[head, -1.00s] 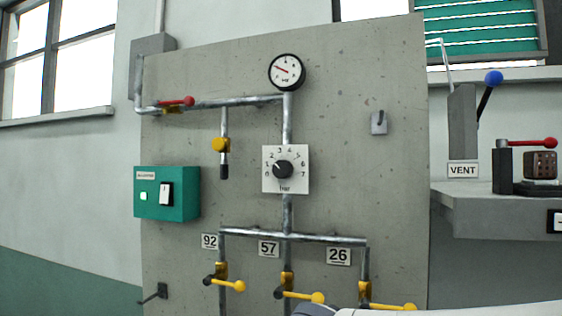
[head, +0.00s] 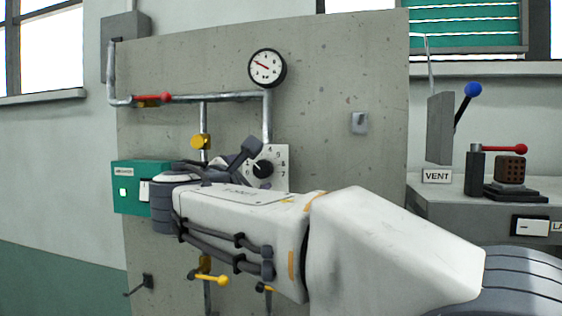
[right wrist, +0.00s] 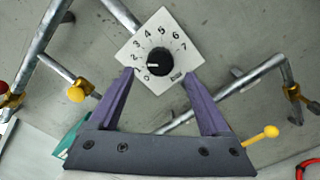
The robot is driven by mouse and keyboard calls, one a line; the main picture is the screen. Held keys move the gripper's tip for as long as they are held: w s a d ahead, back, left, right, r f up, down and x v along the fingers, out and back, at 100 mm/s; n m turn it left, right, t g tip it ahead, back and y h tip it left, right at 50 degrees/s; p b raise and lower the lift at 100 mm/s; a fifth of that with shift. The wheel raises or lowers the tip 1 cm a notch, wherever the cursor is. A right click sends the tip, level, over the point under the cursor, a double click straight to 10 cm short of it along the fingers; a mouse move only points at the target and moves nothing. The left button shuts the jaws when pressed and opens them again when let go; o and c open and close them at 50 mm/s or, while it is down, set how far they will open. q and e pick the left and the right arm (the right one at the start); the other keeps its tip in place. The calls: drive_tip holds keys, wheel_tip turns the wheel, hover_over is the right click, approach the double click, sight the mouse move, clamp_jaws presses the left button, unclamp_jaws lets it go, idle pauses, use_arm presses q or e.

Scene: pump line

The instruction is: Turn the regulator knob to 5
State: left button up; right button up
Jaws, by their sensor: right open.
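The regulator knob (right wrist: 159,62) is black and round, on a white square dial plate (right wrist: 177,27) numbered 0 to 7. Its white mark points left, close to 1. In the head view the knob (head: 263,169) is partly covered by my right arm, as is the dial plate's (head: 281,157) left side. My right gripper (right wrist: 160,74) is open and empty, its two purple fingers pointing at the plate's lower part, one on each side below the knob. They do not visibly grip the knob; the remaining gap in depth is hard to judge. My left gripper is not in view.
A pressure gauge (head: 267,68) sits above the dial on the concrete panel (head: 330,60). Pipes with a red-handled valve (head: 152,98) and a yellow-handled valve (head: 210,278) surround it. A green box (head: 127,190) is at left. A side bench (head: 437,205) with levers stands right.

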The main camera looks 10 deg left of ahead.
sight(261, 171)
drive_tip(key=w, duration=0.1)
drive_tip(key=w+p, duration=0.1)
drive_tip(key=w, duration=0.1)
drive_tip(key=shift+w+d+r+p, duration=0.15)
drive_tip(key=shift+w+d+p, duration=0.15)
drive_tip(key=shift+w, duration=0.45)
